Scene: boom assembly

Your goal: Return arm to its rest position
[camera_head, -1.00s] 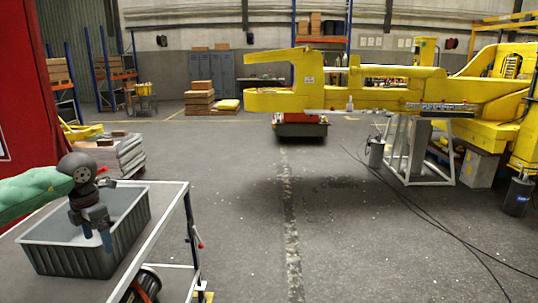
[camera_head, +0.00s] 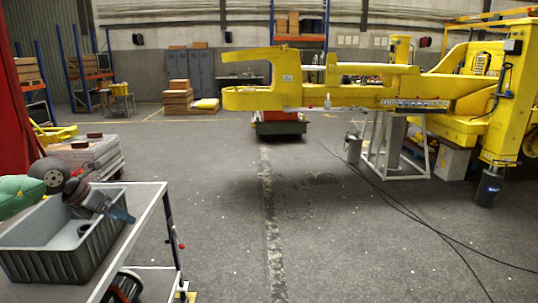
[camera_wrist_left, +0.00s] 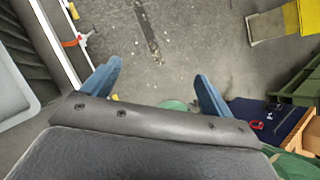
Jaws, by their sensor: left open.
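My left gripper (camera_head: 120,214) is at the far left of the head view, at the end of my green-sleeved arm. Its blue fingers point right and slightly down, over the right rim of the grey bin (camera_head: 50,264). A small dark ring-like part (camera_head: 84,229) lies inside the bin. My right gripper is not in view.
The bin stands on a metal-framed cart (camera_head: 150,205). A large yellow boom (camera_head: 345,94) spans the back right, with a red and green block (camera_head: 280,124) under its left end. Cables (camera_head: 400,212) cross the floor at the right. The middle floor is clear.

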